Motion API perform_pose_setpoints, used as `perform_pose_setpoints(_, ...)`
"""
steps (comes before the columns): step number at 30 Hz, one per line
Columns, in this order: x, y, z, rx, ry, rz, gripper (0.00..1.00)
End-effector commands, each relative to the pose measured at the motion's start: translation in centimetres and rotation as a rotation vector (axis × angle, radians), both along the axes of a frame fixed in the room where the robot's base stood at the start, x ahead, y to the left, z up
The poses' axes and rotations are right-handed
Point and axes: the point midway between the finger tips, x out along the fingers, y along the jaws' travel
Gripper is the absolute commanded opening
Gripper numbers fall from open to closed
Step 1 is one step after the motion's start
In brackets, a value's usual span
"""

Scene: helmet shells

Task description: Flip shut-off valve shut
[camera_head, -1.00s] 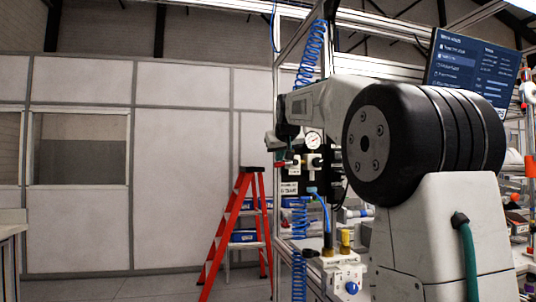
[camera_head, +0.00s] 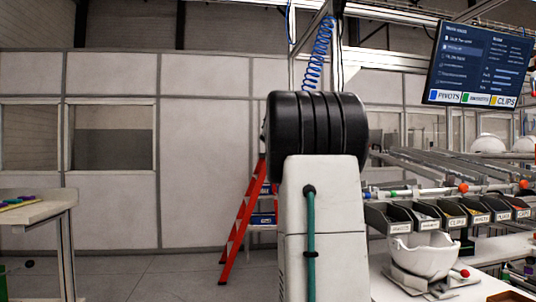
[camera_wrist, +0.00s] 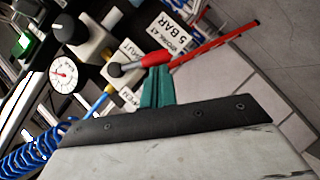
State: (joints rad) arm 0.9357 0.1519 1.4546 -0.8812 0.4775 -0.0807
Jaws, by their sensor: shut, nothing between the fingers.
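The shut-off valve shows in the wrist view with a red-sleeved lever (camera_wrist: 144,62) on a metal stem. A SHUT label (camera_wrist: 129,50) lies above the lever and an OPEN label (camera_wrist: 128,98) below it. The lever lies between the two labels; I cannot tell its exact setting. My gripper (camera_wrist: 158,76) has teal fingers, shut and empty, just below the lever's red end in the picture. I cannot tell whether they touch it. In the head view my arm hides the valve and gripper.
A round pressure gauge (camera_wrist: 64,72), black knob (camera_wrist: 70,27) and blue coiled hose (camera_wrist: 25,158) crowd the valve's left side. A red ladder (camera_head: 243,222) stands behind. At right are parts bins (camera_head: 425,215) and a white helmet shell (camera_head: 424,256). Open floor lies at left.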

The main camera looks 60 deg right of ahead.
Motion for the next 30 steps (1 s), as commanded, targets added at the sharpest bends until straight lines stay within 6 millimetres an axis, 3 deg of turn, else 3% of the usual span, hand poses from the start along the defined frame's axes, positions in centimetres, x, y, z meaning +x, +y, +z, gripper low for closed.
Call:
perform_pose_setpoints(7, -1.9, -1.8, -1.4, 0.003, -0.001, -0.021, 0.0)
perform_pose_setpoints(30, -3.3, -3.0, -2.9, 0.003, -0.002, -0.02, 0.0)
